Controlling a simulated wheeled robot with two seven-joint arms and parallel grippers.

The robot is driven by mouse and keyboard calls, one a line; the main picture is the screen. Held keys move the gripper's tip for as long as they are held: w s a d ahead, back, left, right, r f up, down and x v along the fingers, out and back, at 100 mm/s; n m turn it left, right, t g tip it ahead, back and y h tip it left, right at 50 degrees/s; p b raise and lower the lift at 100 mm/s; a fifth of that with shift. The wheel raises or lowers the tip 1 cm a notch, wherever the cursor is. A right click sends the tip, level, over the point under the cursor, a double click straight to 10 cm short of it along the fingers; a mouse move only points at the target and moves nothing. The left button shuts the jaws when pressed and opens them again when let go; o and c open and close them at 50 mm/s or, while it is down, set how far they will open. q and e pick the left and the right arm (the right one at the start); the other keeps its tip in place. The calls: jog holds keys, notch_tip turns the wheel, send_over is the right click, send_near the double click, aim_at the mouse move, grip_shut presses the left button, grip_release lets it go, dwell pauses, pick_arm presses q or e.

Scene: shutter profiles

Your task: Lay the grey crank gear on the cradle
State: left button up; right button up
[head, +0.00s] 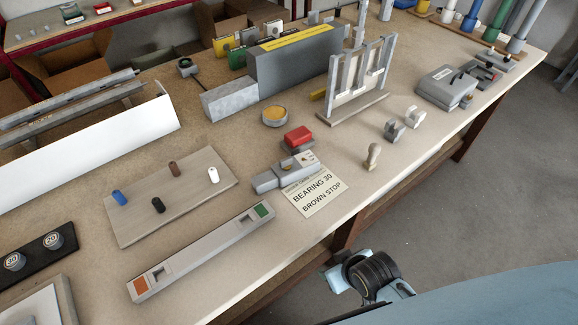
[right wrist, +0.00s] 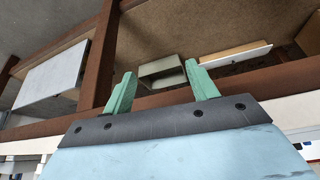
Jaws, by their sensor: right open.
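I cannot pick out the grey crank gear for certain. A grey stepped block (head: 267,182) lies at the upper left edge of a printed card and may be it. Two small pale grey notched blocks (head: 394,131) (head: 412,117) stand near the table's front edge and may be the cradle. Nothing lies across them. My right gripper (right wrist: 158,85) shows in the right wrist view with its green fingers apart and nothing between them. It faces the brown frame and shelf under a table. My left gripper is not in view.
The card (head: 316,195) reads "BEARING 30 BROWN STOP". A red-topped block (head: 298,138), a small knob (head: 373,156) and an upright rack (head: 358,75) stand nearby. A long grey rail (head: 203,250) and a pegged board (head: 185,215) lie left. Bare tabletop surrounds the notched blocks.

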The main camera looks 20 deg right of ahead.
jog(key=w+r+t+p, duration=0.1)
jog(key=w+r+t, duration=0.15)
jog(key=r, duration=0.75)
jog(key=t+y, duration=0.2)
jog(key=t, duration=0.3)
send_near(287, 162)
jog(key=shift+t, duration=0.35)
jog(key=x, duration=0.4)
jog(key=shift+s+a+f, duration=0.1)
jog(key=shift+a+f, duration=0.15)
jog(key=shift+f, duration=0.2)
jog(key=shift+x, duration=3.1)
jog(key=shift+d+r, duration=0.1)
jog(key=shift+d, duration=0.1)
grip_shut()
